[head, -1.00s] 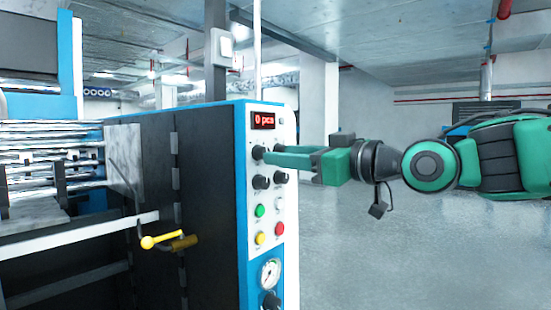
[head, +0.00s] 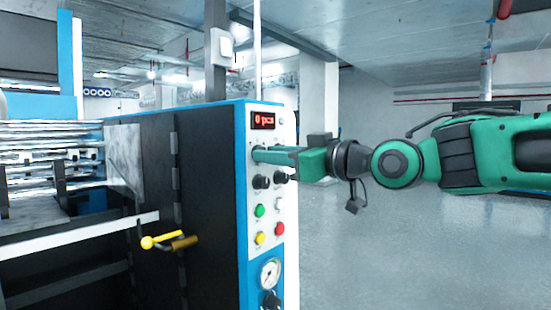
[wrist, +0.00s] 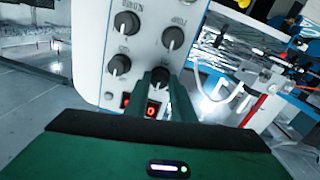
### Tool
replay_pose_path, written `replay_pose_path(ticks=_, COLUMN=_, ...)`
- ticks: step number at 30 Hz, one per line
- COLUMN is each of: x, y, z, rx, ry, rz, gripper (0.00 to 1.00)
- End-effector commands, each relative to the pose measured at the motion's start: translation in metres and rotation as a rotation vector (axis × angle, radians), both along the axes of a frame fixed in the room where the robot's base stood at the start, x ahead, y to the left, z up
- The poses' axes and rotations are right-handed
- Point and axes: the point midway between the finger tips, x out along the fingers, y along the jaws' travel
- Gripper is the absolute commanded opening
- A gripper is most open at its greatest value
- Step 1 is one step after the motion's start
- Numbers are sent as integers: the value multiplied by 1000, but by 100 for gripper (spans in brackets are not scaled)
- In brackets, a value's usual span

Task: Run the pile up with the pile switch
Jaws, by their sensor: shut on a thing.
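The machine's white control panel (head: 285,215) carries several black knobs in two rows under a red display (head: 263,121). My gripper (head: 259,155) reaches in from the right and is shut on the upper-left black knob. In the wrist view, which shows the panel upside down, this knob (wrist: 162,76) sits between my two fingers (wrist: 160,92). Its label is not readable, so I cannot tell by lettering that it is the pile switch. The fingers partly hide the knob in the head view. The sheet pile is not clearly distinguishable at the left.
Below the knobs are a green button (head: 260,211), a red button (head: 279,229), a yellow button (head: 260,238) and a gauge (head: 270,273). A yellow-handled lever (head: 148,242) sticks out from the machine's dark side. The floor (head: 400,260) right of the panel is clear.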

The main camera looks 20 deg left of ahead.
Motion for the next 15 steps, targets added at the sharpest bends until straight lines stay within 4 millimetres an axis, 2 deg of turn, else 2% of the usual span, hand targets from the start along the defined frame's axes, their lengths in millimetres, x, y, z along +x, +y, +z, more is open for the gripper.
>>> replay_pose_path(ticks=8, x=3, y=-3, z=1, rx=24, ry=55, rz=-8, gripper=0)
replay_pose_path(ticks=15, x=5, y=-3, z=2, rx=88, ry=202, rz=-11, gripper=0)
